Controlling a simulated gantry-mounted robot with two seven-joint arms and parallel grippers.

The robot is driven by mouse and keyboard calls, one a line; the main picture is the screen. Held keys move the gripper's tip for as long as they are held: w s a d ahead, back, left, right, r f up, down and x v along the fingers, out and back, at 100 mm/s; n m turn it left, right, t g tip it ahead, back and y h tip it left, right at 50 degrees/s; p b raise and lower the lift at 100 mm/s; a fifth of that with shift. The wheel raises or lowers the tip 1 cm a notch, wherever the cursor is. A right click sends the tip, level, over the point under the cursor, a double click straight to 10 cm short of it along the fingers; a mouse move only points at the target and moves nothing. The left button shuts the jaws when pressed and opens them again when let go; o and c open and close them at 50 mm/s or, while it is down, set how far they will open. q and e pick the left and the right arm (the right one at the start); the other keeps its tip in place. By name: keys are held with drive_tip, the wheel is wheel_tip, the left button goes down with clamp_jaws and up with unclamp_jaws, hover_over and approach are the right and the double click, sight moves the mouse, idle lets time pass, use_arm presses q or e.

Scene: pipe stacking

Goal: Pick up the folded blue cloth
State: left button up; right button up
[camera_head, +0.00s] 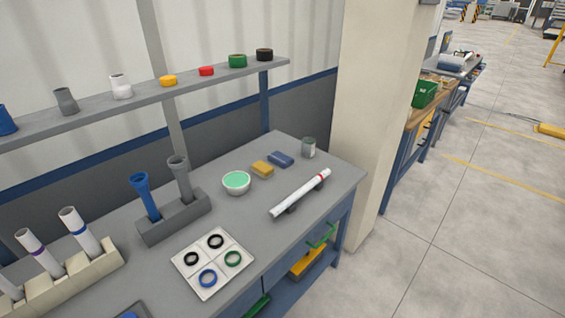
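Nothing covers the blue shape. Neither of my grippers shows in this view.
In front of the blue shape, a white pipe (300,193) rests on a low support. A bowl with green contents (236,183) stands left of the sponge. A ring tray (213,262), a grey pipe holder (174,218) and an overhead shelf (195,87) also occupy the area.

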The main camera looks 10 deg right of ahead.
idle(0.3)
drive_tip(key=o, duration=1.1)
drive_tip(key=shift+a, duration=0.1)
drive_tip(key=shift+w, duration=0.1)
